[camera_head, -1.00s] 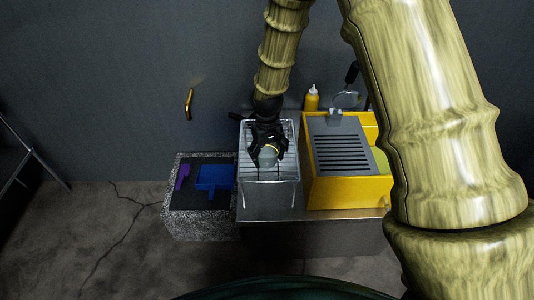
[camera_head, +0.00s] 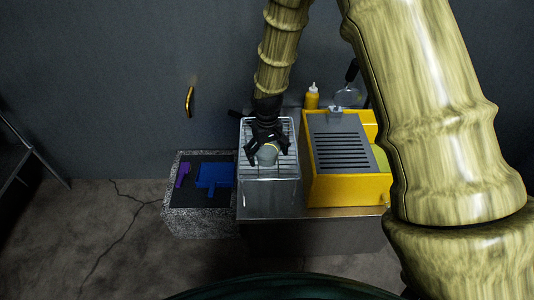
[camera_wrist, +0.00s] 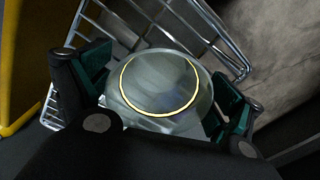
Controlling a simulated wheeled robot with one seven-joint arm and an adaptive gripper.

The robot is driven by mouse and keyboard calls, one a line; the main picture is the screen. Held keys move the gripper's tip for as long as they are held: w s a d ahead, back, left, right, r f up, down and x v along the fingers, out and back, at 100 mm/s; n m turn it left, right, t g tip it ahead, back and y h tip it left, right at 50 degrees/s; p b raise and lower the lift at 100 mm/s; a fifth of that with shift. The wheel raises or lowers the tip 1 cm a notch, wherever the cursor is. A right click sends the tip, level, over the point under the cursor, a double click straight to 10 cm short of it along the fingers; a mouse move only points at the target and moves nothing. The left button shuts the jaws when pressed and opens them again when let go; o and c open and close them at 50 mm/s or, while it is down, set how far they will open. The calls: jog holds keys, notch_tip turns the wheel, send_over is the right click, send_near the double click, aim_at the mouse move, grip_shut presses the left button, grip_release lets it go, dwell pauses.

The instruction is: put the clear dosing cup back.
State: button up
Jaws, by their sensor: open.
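The clear dosing cup (camera_wrist: 160,95) sits between the two green-padded fingers of my gripper (camera_wrist: 165,100) in the wrist view. It is round and see-through, with a thin gold ring. In the head view the cup (camera_head: 267,155) shows at my gripper (camera_head: 266,150), over the wire rack (camera_head: 283,172). The fingers are open, on either side of the cup; a dark gap shows at its right, and contact on the left cannot be told. The cup's underside is hidden, though it appears to be at the rack.
A yellow griddle box (camera_head: 350,190) with a slatted dark top stands just right of the rack. A yellow bottle (camera_head: 312,98) is behind.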

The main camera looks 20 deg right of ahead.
notch_tip(320, 180, up, 12)
jog(key=b, duration=0.1)
jog(key=shift+b, duration=0.4)
